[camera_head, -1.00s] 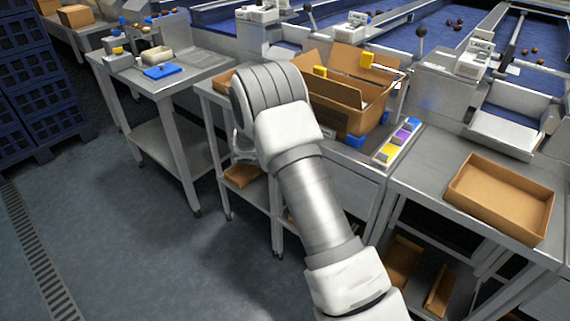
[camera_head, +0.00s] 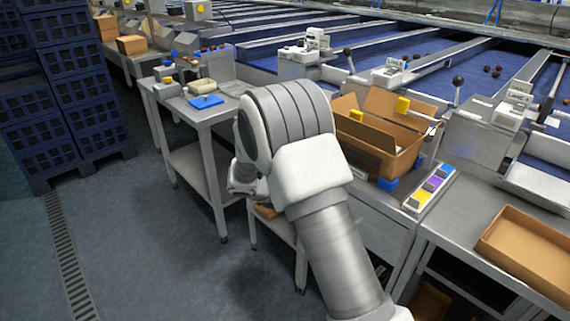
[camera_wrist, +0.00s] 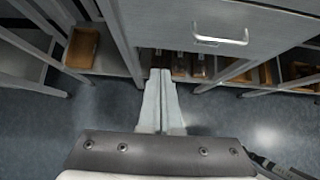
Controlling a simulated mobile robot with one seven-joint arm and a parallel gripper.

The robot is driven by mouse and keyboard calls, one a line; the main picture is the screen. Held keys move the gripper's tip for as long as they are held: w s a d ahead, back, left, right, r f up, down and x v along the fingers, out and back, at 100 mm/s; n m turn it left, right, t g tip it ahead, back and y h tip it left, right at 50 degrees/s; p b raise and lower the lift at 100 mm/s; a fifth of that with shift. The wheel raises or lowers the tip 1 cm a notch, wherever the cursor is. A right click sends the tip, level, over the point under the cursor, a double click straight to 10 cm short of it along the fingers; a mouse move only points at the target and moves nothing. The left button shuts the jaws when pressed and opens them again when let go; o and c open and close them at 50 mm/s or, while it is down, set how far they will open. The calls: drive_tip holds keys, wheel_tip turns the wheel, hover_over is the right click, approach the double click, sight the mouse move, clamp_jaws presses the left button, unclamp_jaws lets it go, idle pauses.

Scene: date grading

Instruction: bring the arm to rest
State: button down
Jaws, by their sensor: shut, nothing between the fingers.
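My arm crosses the middle of the head view, with its wrist end beside the near edge of the steel bench. My gripper (camera_wrist: 165,78) shows in the wrist view with both fingers together and nothing between them. It points at the lower part of the bench, below a drawer (camera_wrist: 225,18) with a metal handle. In the head view the fingers are hidden behind my arm.
A shallow brown tray (camera_head: 530,250) lies further right. Blue crates (camera_head: 80,100) are stacked at left. The floor (camera_head: 150,255) left of my arm is clear.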

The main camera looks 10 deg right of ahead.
drive_tip(key=s+d+r+m+y+p, duration=0.1)
drive_tip(key=s+d+r+m+p, duration=0.1)
drive_tip(key=s+r+m, duration=0.45)
drive_tip(key=s+d+r+m+g+y+p, duration=0.15)
drive_tip(key=s+r, duration=0.25)
drive_tip(key=r, duration=0.5)
drive_tip(key=s+d+r+m+p, duration=0.25)
drive_tip(key=s+r+m, duration=0.25)
drive_tip(key=r, duration=0.3)
drive_tip(key=s+a+r+m+t+y+p, duration=0.1)
drive_tip(key=s+r+m+y+p, duration=0.1)
drive_tip(key=s+r+m, duration=0.3)
drive_tip(key=s+a+r+m+t+y+p, duration=0.1)
drive_tip(key=s+r+m, duration=0.5)
drive_tip(key=s, duration=0.8)
drive_tip(key=shift+s+a+m+y+p, duration=0.2)
drive_tip(key=shift+a+m+y+p, duration=0.15)
drive_tip(key=shift+m+y+p, duration=0.65)
drive_tip(key=shift+d+r+n, duration=0.1)
drive_tip(key=shift+d+n, duration=0.1)
drive_tip(key=shift+n, duration=0.1)
